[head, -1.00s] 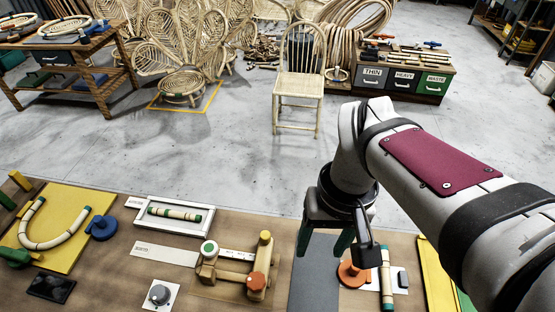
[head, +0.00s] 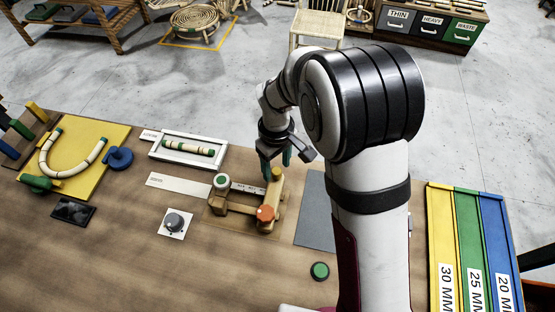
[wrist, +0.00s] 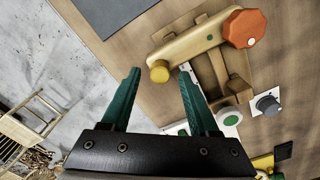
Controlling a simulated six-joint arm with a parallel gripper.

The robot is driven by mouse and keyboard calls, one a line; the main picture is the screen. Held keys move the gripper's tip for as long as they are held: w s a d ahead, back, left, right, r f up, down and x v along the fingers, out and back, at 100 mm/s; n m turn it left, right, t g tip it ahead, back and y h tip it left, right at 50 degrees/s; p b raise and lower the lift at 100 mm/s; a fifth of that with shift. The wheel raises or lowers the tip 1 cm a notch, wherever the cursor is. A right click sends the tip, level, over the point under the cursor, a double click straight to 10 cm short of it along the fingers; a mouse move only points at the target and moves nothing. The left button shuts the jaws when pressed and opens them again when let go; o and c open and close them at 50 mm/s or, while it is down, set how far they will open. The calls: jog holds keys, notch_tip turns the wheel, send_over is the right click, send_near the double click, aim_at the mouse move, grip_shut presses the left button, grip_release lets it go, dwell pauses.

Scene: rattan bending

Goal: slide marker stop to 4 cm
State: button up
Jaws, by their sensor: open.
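A wooden jig (head: 240,208) stands on the bench, with a yellow-topped peg (head: 277,173), an orange knob (head: 266,213) and a white-and-green round end (head: 221,180). A short pale scale (head: 247,188) lies across it; its marks are too small to read. I cannot tell for sure which part is the marker stop. My gripper (head: 277,163) is open and empty, over the jig's far end by the yellow peg. In the wrist view, the yellow peg (wrist: 159,74) appears between the teal fingertips (wrist: 158,71), and the orange knob (wrist: 245,28) is farther right. Contact with the peg cannot be told.
A grey dial (head: 174,222) and a white strip (head: 180,185) lie left of the jig. A white tray (head: 207,163) holds a striped rod. A grey mat (head: 315,210) lies right. My arm hides part of the bench. The front left bench is clear.

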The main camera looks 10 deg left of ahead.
jog(key=shift+f, duration=0.25)
jog(key=shift+c, duration=0.3)
grip_shut()
dwell(0.8)
